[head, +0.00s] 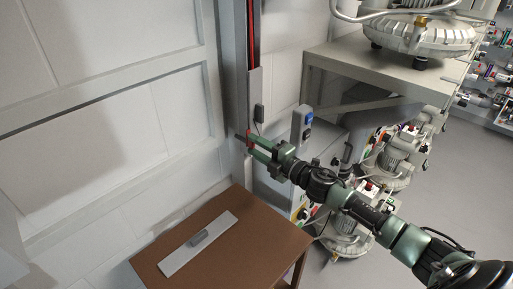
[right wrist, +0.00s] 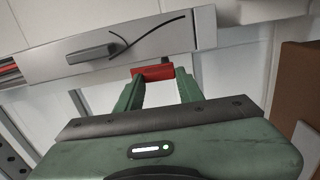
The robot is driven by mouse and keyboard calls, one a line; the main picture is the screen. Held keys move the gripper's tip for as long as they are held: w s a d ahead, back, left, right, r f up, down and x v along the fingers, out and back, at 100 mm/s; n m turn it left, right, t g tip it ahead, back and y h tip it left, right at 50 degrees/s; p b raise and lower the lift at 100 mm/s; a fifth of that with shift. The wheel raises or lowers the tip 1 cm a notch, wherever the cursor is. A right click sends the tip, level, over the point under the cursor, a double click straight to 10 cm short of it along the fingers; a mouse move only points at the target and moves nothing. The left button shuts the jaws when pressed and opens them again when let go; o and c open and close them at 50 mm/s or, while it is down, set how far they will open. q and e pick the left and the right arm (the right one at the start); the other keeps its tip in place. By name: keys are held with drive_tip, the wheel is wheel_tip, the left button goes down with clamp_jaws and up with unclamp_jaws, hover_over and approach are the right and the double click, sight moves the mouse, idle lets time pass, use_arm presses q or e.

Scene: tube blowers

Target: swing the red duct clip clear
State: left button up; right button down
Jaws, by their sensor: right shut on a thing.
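The red duct clip (head: 250,140) is a small red piece on the upright grey cable duct (head: 241,75) on the wall. In the right wrist view the clip (right wrist: 152,73) sits between my two green fingertips, against the lower edge of the duct (right wrist: 165,36). My right gripper (head: 249,145) is shut on the clip and reaches it from the right in the head view. The fingers partly hide the clip there. I cannot tell how far it is turned. My left gripper is not in view.
A grey cover with a handle (head: 259,112) is on the duct, just above the clip; red cables (head: 250,35) show higher up. A brown table (head: 250,250) below holds a loose grey plate with a handle (head: 185,255). Blowers and a steel bench (head: 335,55) stand at the right.

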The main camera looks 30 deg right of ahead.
drive_tip(key=shift+f, duration=0.1)
idle(0.5)
drive_tip(key=c, duration=0.9)
unclamp_jaws()
drive_tip(key=b+v, duration=0.2)
drive_tip(key=v, duration=0.5)
drive_tip(key=shift+s, duration=0.4)
drive_tip(key=shift+d, duration=0.1)
